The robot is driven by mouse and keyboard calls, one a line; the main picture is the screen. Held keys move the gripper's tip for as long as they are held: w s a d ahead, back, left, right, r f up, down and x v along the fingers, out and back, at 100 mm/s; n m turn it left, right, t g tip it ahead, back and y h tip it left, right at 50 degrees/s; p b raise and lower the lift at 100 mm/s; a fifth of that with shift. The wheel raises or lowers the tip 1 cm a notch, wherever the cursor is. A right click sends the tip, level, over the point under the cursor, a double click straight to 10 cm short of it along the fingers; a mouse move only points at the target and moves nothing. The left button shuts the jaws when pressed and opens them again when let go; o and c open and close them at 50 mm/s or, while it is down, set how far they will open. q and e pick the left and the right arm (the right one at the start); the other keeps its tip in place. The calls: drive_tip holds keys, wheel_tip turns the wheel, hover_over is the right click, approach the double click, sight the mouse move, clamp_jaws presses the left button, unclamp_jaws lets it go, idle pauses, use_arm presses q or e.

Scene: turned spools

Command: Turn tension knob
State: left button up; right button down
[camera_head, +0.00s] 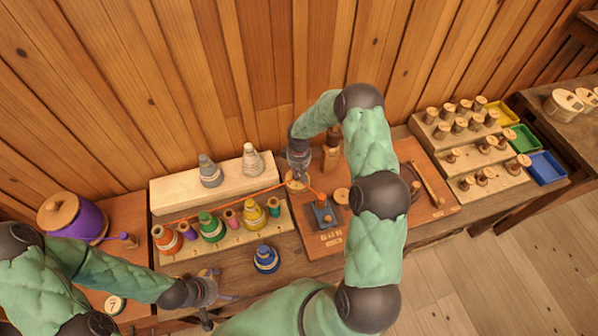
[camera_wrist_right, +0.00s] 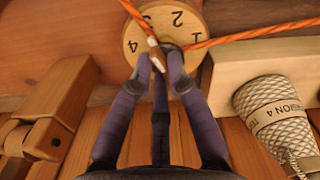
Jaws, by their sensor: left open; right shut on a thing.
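An orange thread (camera_wrist_right: 240,36) passes by the dial. In the head view my right gripper (camera_head: 298,168) reaches down onto the dial. My left gripper (camera_head: 213,288) is open and empty near the front edge.
Several coloured spools stand on a pale rack (camera_head: 240,235), and a blue spool (camera_head: 265,259) stands in front.

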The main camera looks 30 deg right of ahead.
drive_tip(key=c, duration=1.2)
unclamp_jaws()
wheel_tip(320, 180, up, 12)
